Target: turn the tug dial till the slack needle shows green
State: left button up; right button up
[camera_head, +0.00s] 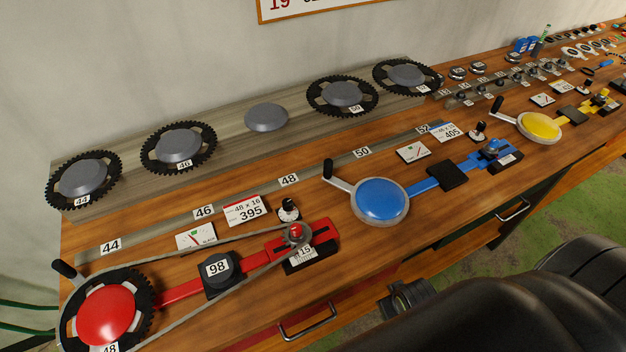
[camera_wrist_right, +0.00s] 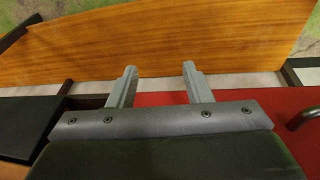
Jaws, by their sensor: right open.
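The red station has a chain looped around the toothed wheel with the red hub (camera_head: 105,312) and the small red sprocket (camera_head: 296,232). Its white slack gauge (camera_head: 195,237) lies on the bench behind the chain; its needle is too small to read. A black knob on a white base, seemingly the tug dial (camera_head: 289,209), stands right of the 395 card. My right gripper (camera_wrist_right: 157,72) is open and empty, its fingers pointing at the bench's front edge, with no dial between them. My left gripper is not in view.
The blue station has its own gauge (camera_head: 413,152) and knob (camera_head: 477,131); the yellow disc (camera_head: 540,126) is farther right. Toothed wheels stand on the rear rack (camera_head: 225,150). A black block marked 98 (camera_head: 217,270) sits inside the chain loop. A drawer handle (camera_head: 308,322) juts below the front edge.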

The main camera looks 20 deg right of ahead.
jog(key=w+a+r+n+y+p, duration=0.1)
jog(key=w+a+r+p, duration=0.15)
jog(key=r, duration=0.85)
jog(key=w+a+r+n+p, duration=0.1)
jog(key=r+p, duration=0.3)
jog(key=r, duration=0.7)
jog(key=w+a+r+n+g+y, duration=0.1)
jog(key=w+a+r+n+y, duration=0.1)
jog(key=w+r+n, duration=0.4)
jog(key=w+a+r+n+y, duration=0.1)
jog(key=w+a+r+n, duration=0.15)
jog(key=w, duration=0.65)
jog(key=w+a+r+n+g+y, duration=0.1)
jog(key=w+a+r+n+y, duration=0.1)
jog(key=w+r+n, duration=0.4)
jog(key=b, duration=0.3)
send_near(288, 202)
jog(key=shift+m, duration=0.45)
jog(key=p+x, duration=0.3)
jog(key=x, duration=0.4)
jog(key=shift+w+a+f, duration=0.1)
jog(key=shift+a+f, duration=0.1)
jog(key=shift+f, duration=0.15)
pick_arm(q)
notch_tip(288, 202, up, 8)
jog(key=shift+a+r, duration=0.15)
pick_arm(e)
jog(key=shift+a+f, duration=0.15)
jog(key=shift+f, duration=0.4)
